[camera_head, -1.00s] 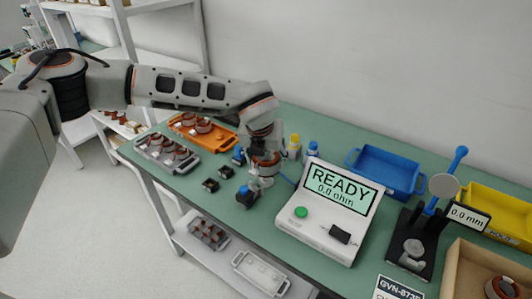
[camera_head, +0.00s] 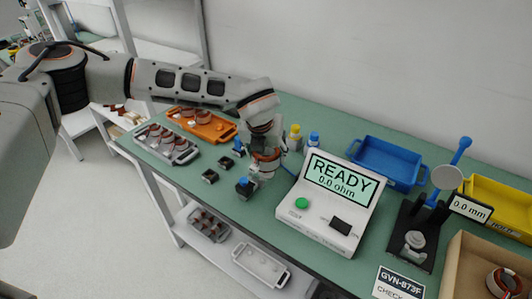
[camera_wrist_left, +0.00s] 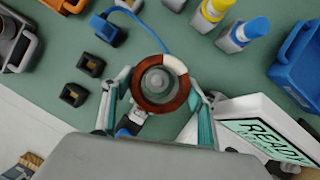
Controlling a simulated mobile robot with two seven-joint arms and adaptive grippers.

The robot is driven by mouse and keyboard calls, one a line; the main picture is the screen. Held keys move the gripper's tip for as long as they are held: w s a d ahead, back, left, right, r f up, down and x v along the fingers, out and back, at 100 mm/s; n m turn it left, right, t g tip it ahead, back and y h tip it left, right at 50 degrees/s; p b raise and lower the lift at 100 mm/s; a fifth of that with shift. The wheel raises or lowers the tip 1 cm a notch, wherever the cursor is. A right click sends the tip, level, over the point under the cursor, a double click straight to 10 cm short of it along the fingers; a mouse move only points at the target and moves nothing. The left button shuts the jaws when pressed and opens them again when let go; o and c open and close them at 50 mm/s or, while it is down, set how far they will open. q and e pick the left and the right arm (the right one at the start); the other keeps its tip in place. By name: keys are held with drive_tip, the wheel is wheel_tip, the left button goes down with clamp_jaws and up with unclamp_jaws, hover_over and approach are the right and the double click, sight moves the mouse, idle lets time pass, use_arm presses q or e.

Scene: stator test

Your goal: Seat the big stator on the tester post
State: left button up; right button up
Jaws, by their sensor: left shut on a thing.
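My left gripper (camera_head: 262,176) is in the middle of the table, left of the ohm tester (camera_head: 322,212), whose screen reads READY 0.0 ohm. It is shut on a copper-brown stator ring, which sits between the fingers in the left wrist view (camera_wrist_left: 160,107). The ring has a pale segment and a grey round centre. A black-and-blue piece (camera_head: 245,187) is close beside the gripper. A gauge stand (camera_head: 408,236) with a short grey post and a 0.0 mm display is at the right. My right gripper is out of view.
An orange tray (camera_head: 221,134) and a grey tray (camera_head: 140,138) hold stators at the left. Small black blocks (camera_head: 209,176) lie nearby. Yellow and blue bottles (camera_head: 313,140) stand behind the gripper. A blue bin (camera_head: 410,184), yellow bin (camera_head: 500,197) and wooden box (camera_head: 452,272) are at the right.

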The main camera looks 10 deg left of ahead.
use_arm(q)
drive_tip(key=shift+w+f+b, duration=0.15)
drive_tip(key=shift+f+b, duration=0.9)
drive_tip(key=shift+f, duration=0.75)
idle(0.4)
drive_tip(key=o, duration=2)
drive_tip(key=shift+o, duration=0.2)
drive_tip(key=shift+f, duration=0.2)
drive_tip(key=v, duration=1.2)
drive_tip(key=shift+r, duration=0.15)
